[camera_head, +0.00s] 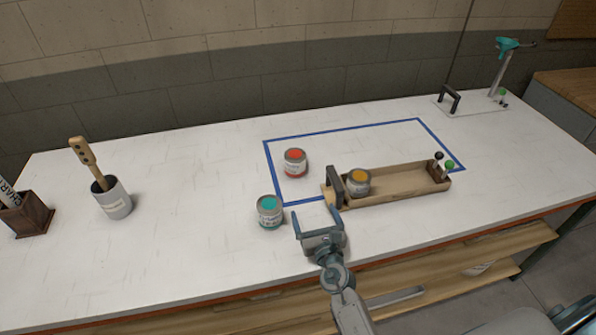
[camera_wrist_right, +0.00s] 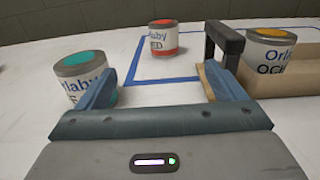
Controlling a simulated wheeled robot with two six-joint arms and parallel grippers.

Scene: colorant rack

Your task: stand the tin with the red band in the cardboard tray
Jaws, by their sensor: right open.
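The tin with the red band (camera_head: 295,163) stands upright inside the blue outline on the table; it also shows in the wrist view (camera_wrist_right: 163,40), ahead and between my fingers. The cardboard tray (camera_head: 405,186) lies to the right of it and holds a tin with a yellow top (camera_head: 358,183) near its left end. A black handle (camera_head: 335,187) rises at the tray's left end. My right gripper (camera_head: 317,216) is open and empty, in front of the tray's left end and short of the red tin. My left gripper is not in view.
A tin with a teal top (camera_head: 269,212) stands just left of my right gripper. A grey cup (camera_head: 112,200) with a wooden-handled tool and a brown box (camera_head: 28,216) stand at far left. Table between is clear.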

